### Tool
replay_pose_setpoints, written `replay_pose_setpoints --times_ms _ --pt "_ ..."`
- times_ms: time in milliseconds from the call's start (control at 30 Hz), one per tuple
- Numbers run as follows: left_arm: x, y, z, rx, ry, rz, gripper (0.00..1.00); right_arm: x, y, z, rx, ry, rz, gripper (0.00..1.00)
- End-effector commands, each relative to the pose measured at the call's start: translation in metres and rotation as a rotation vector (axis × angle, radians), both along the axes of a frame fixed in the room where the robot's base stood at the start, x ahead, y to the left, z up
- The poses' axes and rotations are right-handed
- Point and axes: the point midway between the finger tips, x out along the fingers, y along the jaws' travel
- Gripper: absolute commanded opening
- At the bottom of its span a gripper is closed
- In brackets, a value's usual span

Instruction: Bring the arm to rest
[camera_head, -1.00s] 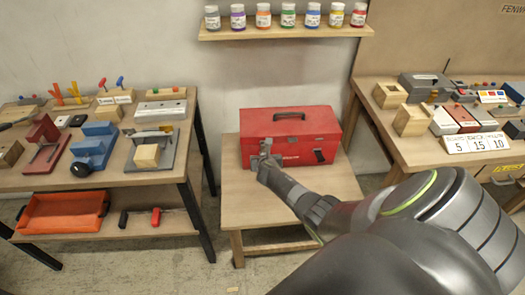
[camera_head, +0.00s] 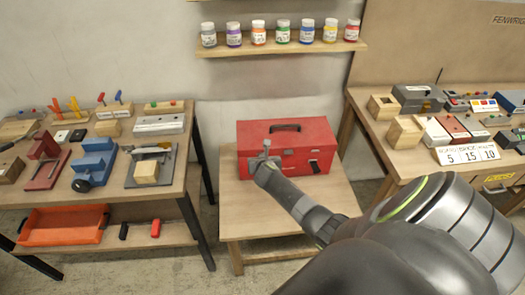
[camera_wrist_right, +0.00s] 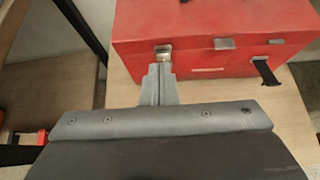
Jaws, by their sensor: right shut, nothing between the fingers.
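My right arm reaches in from the lower right in the head view. Its gripper (camera_head: 265,150) is shut and empty, in front of a red toolbox (camera_head: 315,135) with a black top handle. In the right wrist view, the gripper (camera_wrist_right: 162,60) overlaps the lower left of the toolbox front (camera_wrist_right: 220,45); I cannot tell whether it touches. The toolbox lid looks closed. My left gripper is not in view.
The toolbox stands on a low wooden table (camera_head: 250,220). A left bench (camera_head: 110,190) holds vises and blocks, with an orange tray (camera_head: 62,226) below. A right bench (camera_head: 385,140) holds boxes and a number card (camera_head: 475,153). Several jars line a wall shelf (camera_head: 285,48).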

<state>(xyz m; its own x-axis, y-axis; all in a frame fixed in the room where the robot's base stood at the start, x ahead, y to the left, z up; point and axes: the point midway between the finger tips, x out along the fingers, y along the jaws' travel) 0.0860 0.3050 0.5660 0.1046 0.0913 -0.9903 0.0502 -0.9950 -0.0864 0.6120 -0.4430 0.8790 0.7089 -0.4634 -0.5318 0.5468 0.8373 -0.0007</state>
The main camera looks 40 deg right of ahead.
Motion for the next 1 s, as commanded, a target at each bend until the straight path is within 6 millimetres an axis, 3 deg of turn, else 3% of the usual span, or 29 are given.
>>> replay_pose_setpoints --times_ms 367,467,567,667,800,1000 --pt "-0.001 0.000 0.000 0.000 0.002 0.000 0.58 0.000 0.000 -0.001 0.003 -0.001 -0.002 0.00" --pt "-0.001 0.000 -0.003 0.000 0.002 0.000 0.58 -0.009 0.002 -0.016 0.047 -0.002 -0.026 0.00" --pt "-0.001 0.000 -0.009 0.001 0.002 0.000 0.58 -0.032 0.006 -0.053 0.168 -0.008 -0.098 0.00" --pt "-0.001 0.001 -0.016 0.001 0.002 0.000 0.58 -0.070 0.015 -0.104 0.354 -0.024 -0.228 0.00" --pt "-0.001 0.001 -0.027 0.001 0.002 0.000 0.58 -0.135 0.030 -0.176 0.627 -0.055 -0.469 0.00" --pt "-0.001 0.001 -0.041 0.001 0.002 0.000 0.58 -0.238 0.056 -0.263 0.958 -0.115 -0.888 0.00"
